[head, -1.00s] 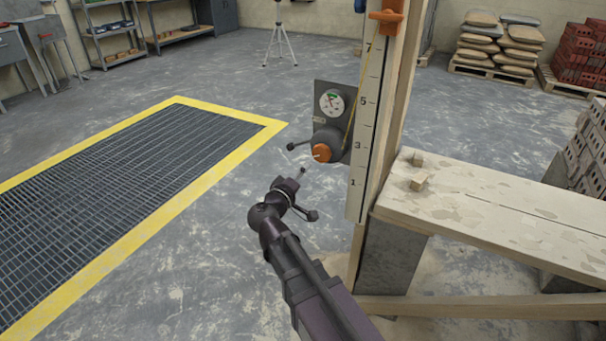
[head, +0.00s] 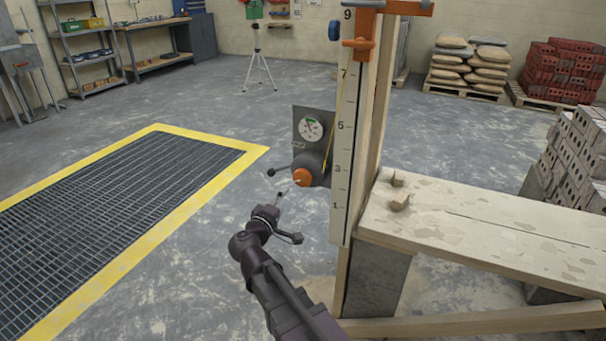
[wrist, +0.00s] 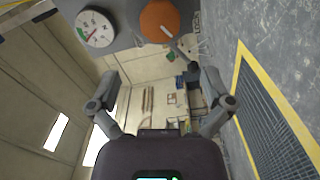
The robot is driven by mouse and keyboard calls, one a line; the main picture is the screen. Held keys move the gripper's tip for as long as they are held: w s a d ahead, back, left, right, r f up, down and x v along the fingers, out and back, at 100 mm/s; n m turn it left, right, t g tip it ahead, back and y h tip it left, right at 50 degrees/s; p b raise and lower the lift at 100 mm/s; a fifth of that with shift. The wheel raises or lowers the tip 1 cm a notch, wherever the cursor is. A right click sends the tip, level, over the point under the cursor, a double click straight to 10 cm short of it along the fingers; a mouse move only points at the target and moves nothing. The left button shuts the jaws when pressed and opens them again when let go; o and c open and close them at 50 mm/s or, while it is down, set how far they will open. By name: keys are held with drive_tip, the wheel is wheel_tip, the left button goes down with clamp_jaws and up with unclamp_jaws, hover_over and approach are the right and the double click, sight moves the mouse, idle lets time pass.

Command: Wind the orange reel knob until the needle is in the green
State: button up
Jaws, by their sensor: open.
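The orange reel knob (head: 302,178) sits on a dark grey reel below a round white gauge (head: 311,127) on a grey plate. In the wrist view the knob (wrist: 160,20) is at the top centre and the gauge (wrist: 95,28) at the upper left. The gauge has a green band and a thin needle; the needle's exact place against the green is too small to tell. My gripper (head: 288,216) is open and empty, in front of and below the knob, apart from it. In the wrist view its two fingers (wrist: 161,76) stand wide apart, below the knob.
A dark lever (head: 278,172) juts left from the reel; in the wrist view it reaches near the right finger. A numbered post (head: 345,150) with a yellow cord stands right of the gauge. A plank bench (head: 480,215) is at right. Open floor and a yellow-edged grate (head: 120,225) lie left.

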sight(301, 179)
drive_tip(key=n, duration=0.3)
drive_tip(key=s+n, duration=0.1)
drive_tip(key=n, duration=0.6)
drive_tip(key=shift+s+a+n, duration=0.15)
drive_tip(key=shift+a+n, duration=0.05)
drive_tip(key=shift+n, duration=0.1)
drive_tip(key=shift+w, duration=0.2)
drive_tip(key=x, duration=1.3)
drive_tip(key=shift+w+d, duration=0.15)
drive_tip(key=shift+w, duration=0.05)
drive_tip(key=c, duration=0.9)
